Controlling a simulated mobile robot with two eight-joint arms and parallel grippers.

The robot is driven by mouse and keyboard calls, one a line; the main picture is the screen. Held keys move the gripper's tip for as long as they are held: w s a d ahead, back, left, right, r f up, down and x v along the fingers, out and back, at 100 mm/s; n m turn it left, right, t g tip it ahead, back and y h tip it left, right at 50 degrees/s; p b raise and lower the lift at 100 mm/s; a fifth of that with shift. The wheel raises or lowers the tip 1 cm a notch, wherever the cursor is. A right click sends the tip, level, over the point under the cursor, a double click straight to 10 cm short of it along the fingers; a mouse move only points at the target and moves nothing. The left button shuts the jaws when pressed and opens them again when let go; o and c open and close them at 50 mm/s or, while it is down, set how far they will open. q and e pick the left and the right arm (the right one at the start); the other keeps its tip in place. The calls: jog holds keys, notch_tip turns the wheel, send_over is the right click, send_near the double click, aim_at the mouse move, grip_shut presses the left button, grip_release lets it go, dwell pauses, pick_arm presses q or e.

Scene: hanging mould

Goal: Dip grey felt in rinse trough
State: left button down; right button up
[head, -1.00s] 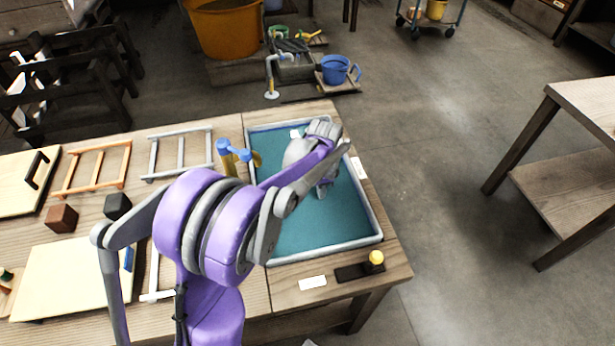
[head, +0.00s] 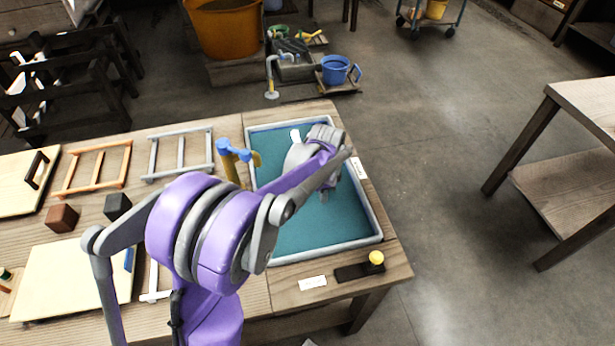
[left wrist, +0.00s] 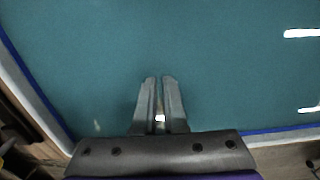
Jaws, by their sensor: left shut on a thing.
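The rinse trough (head: 315,252) is a rectangular tray with a pale grey rim and blue-green contents, on the right end of the wooden table. In the left wrist view the two fingers (left wrist: 159,80) are nearly together, shut on a thin thing against the teal. The fingers hide most of it; it fits the grey felt, but its shape is not clear. I cannot tell whether it touches the liquid. My right gripper is not in view.
A blue-topped yellow fitting (head: 232,160) stands at the trough's left edge. A grey frame (head: 180,153), orange frame (head: 97,168), black cube (head: 117,206) and brown cube (head: 61,217) lie left. A dark strip with a yellow knob (head: 376,257) is in front.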

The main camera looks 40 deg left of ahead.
pick_arm(q)
jog(key=shift+w+a, duration=0.5)
jog(key=shift+a, duration=0.15)
jog(key=shift+s+d, duration=0.95)
jog(key=shift+d, duration=0.25)
notch_tip(320, 180, up, 11)
jog(key=p, duration=0.7)
dwell(0.6)
